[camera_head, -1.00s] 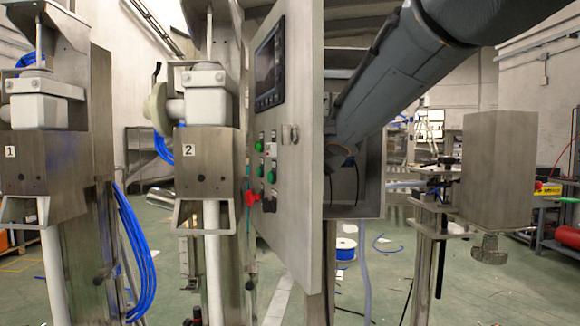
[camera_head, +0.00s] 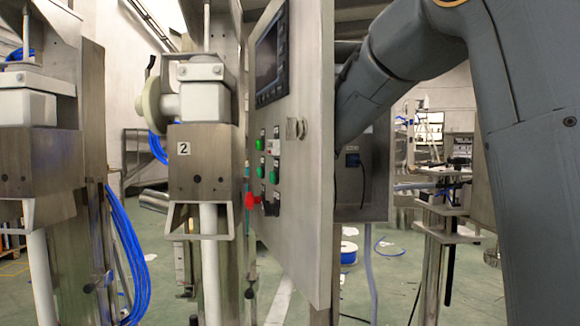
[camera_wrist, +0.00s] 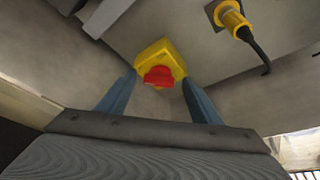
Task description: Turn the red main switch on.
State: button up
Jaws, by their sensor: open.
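The red main switch (camera_wrist: 159,76) sits on a yellow base plate (camera_wrist: 160,54) on a grey cabinet surface in the wrist view. My gripper (camera_wrist: 160,92) is open, with one blue-grey finger to each side of the red knob. The knob appears between or just beyond the fingertips; I cannot tell whether they touch it. In the head view my gripper and the main switch are hidden behind the open cabinet door (camera_head: 302,190). A smaller red knob (camera_head: 251,201) shows on the door's front panel.
A yellow connector (camera_wrist: 232,18) with a black cable hangs right of the switch. The open door stands between the head camera and my gripper. Filling lance station 2 (camera_head: 200,160) stands left of it. Blue hoses (camera_head: 130,250) hang farther left.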

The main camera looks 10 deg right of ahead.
jog(key=shift+w, duration=0.15)
jog(key=shift+a, duration=0.1)
jog(key=shift+c, duration=0.6)
jog(key=c, duration=1)
jog(key=shift+o, duration=0.2)
jog(key=shift+f, duration=0.1)
